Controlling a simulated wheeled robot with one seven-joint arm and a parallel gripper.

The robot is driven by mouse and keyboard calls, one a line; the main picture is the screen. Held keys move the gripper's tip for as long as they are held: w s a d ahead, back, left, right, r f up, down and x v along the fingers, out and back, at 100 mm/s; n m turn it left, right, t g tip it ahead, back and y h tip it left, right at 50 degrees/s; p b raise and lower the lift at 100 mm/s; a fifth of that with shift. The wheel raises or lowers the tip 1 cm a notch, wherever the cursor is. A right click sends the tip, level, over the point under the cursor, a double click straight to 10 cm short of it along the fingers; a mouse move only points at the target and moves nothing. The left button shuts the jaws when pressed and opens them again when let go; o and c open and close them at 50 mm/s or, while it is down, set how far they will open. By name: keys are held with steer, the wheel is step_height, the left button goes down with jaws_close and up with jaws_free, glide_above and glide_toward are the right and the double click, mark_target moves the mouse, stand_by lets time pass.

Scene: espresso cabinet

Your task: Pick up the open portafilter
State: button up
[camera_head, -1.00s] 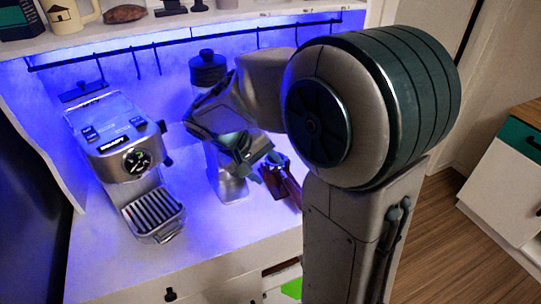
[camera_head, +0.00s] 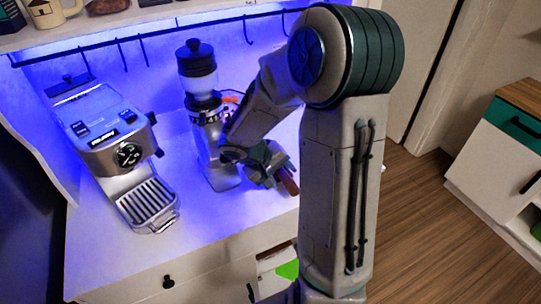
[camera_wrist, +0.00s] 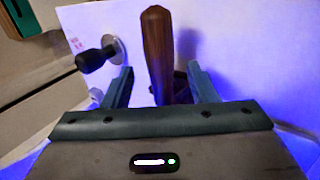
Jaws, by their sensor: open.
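The portafilter's brown wooden handle (camera_wrist: 158,50) stands out between the two fingers of my gripper (camera_wrist: 160,82) in the wrist view. The fingers are apart, one on each side of the handle, with visible gaps. In the head view, my gripper (camera_head: 272,168) is low over the right part of the counter, and the brown handle (camera_head: 288,184) shows beside its fingers. The portafilter's head is hidden, so I cannot tell whether it is the open one.
The espresso machine (camera_head: 125,155) stands at the left. The grinder (camera_head: 205,125) stands close beside my wrist. The white counter (camera_head: 205,222) is clear in front. A black knob (camera_wrist: 97,57) on a round silver base shows left of the handle in the wrist view.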

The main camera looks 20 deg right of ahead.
steer(key=shift+d+f, duration=0.3)
steer(key=shift+f, duration=0.2)
jaws_close()
steer(key=shift+r, duration=0.1)
